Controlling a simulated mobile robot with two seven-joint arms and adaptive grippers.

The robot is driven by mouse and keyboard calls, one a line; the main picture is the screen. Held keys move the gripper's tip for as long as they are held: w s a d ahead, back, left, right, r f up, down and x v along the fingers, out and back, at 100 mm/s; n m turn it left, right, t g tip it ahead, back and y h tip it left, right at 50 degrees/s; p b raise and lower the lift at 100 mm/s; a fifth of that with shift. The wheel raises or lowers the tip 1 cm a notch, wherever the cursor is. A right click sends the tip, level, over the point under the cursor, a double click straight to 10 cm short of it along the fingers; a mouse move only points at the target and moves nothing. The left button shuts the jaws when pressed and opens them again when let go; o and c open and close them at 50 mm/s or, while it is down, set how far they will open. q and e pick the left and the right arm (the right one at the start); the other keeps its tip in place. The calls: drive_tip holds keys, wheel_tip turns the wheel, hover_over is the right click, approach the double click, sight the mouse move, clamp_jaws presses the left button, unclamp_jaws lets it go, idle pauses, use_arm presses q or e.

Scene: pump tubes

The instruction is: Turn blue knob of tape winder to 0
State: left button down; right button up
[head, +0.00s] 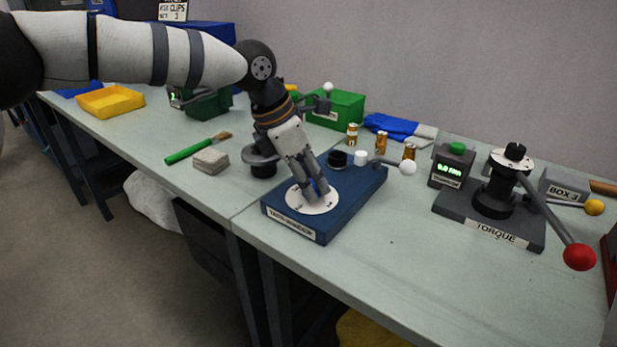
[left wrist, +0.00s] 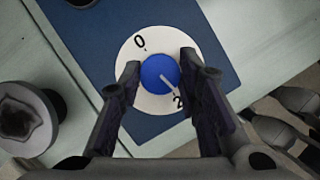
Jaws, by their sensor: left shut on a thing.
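The tape winder (head: 352,205) is a blue box with a "TAPE-WINDER" label on its front, standing on the table. A white dial (head: 300,205) lies on its top, and it also shows in the left wrist view (left wrist: 135,52). The blue knob (left wrist: 158,73) sits in the dial's middle. Its white pointer line points to the lower right, at the mark 2; the mark 0 is at the upper left. My left gripper (head: 322,192) reaches down over the dial and is shut on the knob, one finger on each side (left wrist: 160,80). In the head view the fingers hide the knob. My right gripper is out of view.
A white-knobbed lever (head: 407,167) sticks out at the winder's right. The torque device (head: 490,229) with a red-ended handle stands further right. Behind are small cans (head: 381,142), a green bin (head: 335,110) and blue gloves (head: 390,126). A green brush (head: 190,150) lies left.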

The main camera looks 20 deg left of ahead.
use_arm(q)
drive_tip(key=shift+s+r+n, duration=0.15)
drive_tip(key=shift+r+n, duration=0.05)
drive_tip(key=shift+n, duration=0.4)
drive_tip(key=shift+f+n+t+y, duration=0.2)
drive_tip(key=shift+n+t+y, duration=0.1)
drive_tip(key=shift+n, duration=0.6)
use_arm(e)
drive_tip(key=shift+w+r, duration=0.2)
use_arm(q)
drive_tip(key=n+t+y, duration=0.1)
drive_tip(key=n, duration=0.2)
drive_tip(key=shift+d+n, duration=0.15)
drive_tip(key=shift+n, duration=0.15)
drive_tip(key=n+y, duration=0.1)
drive_tip(key=n, duration=0.2)
drive_tip(key=shift+y, duration=0.3)
